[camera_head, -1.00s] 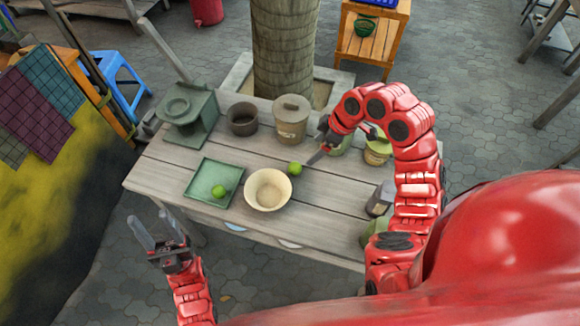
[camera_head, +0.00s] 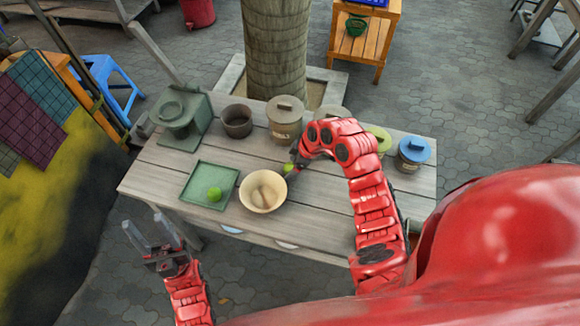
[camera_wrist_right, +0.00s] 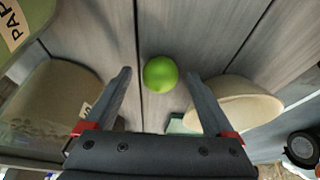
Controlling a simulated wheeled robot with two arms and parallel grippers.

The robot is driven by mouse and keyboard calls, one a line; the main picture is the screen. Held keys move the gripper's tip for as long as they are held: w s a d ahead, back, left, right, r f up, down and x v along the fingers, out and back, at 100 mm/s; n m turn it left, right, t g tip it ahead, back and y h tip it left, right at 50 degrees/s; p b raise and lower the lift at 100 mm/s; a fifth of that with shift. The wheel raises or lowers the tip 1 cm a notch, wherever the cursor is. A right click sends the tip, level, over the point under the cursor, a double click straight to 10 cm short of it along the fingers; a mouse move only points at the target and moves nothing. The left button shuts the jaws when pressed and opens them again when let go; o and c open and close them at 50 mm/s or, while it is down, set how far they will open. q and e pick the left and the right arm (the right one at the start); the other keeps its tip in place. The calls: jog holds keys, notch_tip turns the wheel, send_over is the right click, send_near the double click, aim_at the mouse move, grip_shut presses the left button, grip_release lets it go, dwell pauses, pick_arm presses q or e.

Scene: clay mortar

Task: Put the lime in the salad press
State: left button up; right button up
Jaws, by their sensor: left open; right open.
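A green lime (camera_head: 288,168) lies on the table just behind the cream bowl (camera_head: 246,198). In the right wrist view the lime (camera_wrist_right: 160,74) sits between the spread fingertips of my right gripper (camera_wrist_right: 159,78), with gaps on both sides. My right gripper (camera_head: 293,168) is open at the lime, partly hidden by its arm. A second lime (camera_head: 214,194) lies on the green square tray (camera_head: 195,182). A green-grey device with a round top (camera_head: 180,110) stands at the back left; I cannot tell whether it or the bowl is the salad press. My left gripper (camera_head: 145,222) is open and empty, off the table's front left.
A dark pot (camera_head: 237,121) and a lidded tan jar (camera_head: 285,120) stand along the back. A blue-lidded jar (camera_head: 413,152) stands at the right. In the right wrist view, a labelled jar (camera_wrist_right: 50,105) is close left and the bowl (camera_wrist_right: 240,102) is close right.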

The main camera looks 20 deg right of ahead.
jog(key=shift+f, duration=0.1)
grip_shut()
dwell(0.4)
jog(key=shift+r, duration=0.2)
